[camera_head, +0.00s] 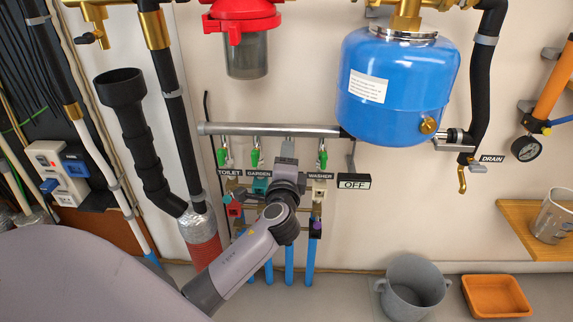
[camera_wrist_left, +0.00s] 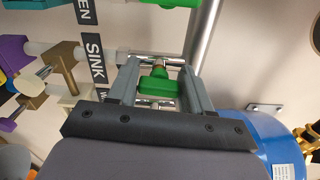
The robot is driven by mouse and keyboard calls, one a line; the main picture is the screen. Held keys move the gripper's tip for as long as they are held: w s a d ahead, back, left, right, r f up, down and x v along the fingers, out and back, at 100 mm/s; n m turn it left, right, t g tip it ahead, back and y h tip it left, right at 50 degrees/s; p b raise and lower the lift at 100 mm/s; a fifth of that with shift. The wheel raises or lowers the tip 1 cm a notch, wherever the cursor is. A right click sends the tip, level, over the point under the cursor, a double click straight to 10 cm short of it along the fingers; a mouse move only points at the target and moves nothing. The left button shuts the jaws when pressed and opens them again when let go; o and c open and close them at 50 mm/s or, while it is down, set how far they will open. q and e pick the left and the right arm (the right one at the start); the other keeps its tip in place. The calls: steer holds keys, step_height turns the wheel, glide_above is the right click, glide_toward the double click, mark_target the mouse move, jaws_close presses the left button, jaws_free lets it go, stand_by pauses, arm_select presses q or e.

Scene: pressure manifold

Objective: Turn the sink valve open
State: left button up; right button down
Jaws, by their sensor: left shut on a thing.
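The sink valve's green handle (camera_wrist_left: 158,84) shows between the fingers of my left gripper (camera_wrist_left: 160,88) in the left wrist view. The gripper is shut on it. The SINK label (camera_wrist_left: 95,58) stands to the left of it there. In the head view my left gripper (camera_head: 288,148) reaches up to the manifold between the GARDEN and WASHER labels. The arm and gripper hide the sink valve and its label in that view. My right gripper is in neither view.
Green handles of the toilet valve (camera_head: 222,157), garden valve (camera_head: 255,157) and washer valve (camera_head: 323,158) flank the gripper under a grey pipe (camera_head: 260,130). A blue tank (camera_head: 395,85) hangs to the right. A grey pot (camera_head: 412,285) and orange tray (camera_head: 497,296) sit below right.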

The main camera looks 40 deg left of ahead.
arm_select(q)
steer(key=shift+f+n+b, duration=0.15)
steer(key=shift+n+b, duration=0.15)
steer(key=shift+n, duration=0.3)
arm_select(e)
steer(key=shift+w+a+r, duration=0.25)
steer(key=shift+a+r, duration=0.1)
arm_select(q)
steer(key=o, duration=1)
steer(key=shift+c, duration=0.2)
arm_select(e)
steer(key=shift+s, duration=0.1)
arm_select(q)
steer(key=v, duration=0.7)
steer(key=shift+p, duration=0.45)
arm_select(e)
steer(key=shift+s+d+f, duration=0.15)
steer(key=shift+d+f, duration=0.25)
